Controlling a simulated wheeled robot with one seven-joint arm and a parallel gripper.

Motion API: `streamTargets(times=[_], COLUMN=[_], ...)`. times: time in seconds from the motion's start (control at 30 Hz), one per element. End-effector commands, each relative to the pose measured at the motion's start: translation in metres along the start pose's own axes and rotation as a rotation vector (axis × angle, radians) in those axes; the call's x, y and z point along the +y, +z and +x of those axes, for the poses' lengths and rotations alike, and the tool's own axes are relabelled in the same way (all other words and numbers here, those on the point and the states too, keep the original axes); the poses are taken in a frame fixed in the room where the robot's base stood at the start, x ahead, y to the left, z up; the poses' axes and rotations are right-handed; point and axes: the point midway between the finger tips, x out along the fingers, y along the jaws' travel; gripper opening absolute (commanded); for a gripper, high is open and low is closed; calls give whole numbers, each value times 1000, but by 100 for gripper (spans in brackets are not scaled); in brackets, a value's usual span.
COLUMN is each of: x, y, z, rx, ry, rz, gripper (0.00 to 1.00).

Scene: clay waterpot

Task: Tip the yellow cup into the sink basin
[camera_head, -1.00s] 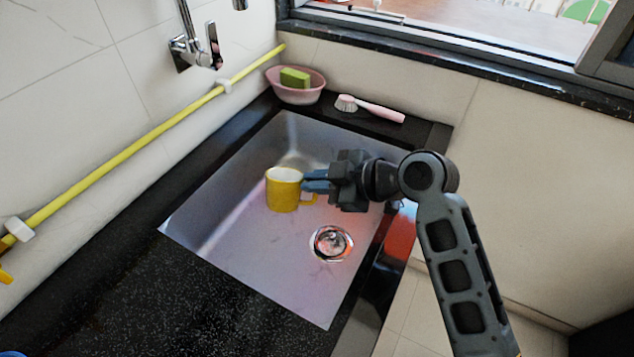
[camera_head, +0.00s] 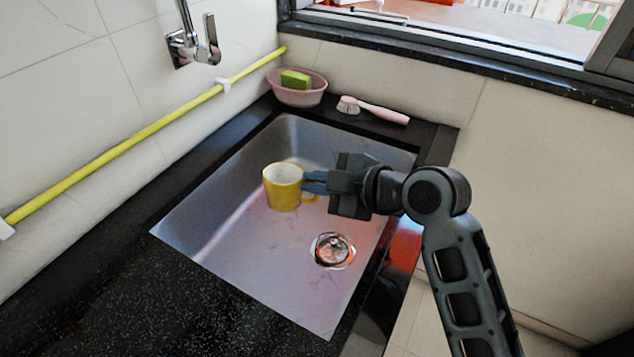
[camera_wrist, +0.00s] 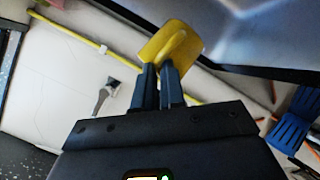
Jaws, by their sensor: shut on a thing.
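The yellow cup (camera_head: 283,190) with a pale inside is over the sink basin (camera_head: 240,235) in the head view, close to upright with its opening up. My gripper (camera_head: 312,184) comes from the right and is shut on the cup at its handle side. In the wrist view the yellow cup (camera_wrist: 171,42) shows beyond the fingertips of my gripper (camera_wrist: 158,72), with its handle at the fingers. The cup's contents cannot be made out, and its height above the basin floor is hard to tell.
A round drain (camera_head: 332,250) lies in the basin floor. A pink bowl (camera_head: 297,92) with a green sponge (camera_head: 295,79) and a pink brush (camera_head: 372,108) stand on the back ledge. A tap (camera_head: 193,42) is on the left wall above a yellow pipe (camera_head: 130,145).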

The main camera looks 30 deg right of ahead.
Motion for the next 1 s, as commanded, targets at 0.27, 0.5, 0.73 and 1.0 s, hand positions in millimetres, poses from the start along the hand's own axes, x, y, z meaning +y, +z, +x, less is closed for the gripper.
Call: streamTargets(times=[0.27, 0.5, 0.73, 1.0], x=[5, 18, 30, 31], y=[-6, -20, -32, -33], z=[-4, -13, -21, -22], rx=[2, -1, -3, -5], ry=[16, 60, 102, 107], rz=[-25, -94, -157, -166], gripper=[0, 0, 0, 0])
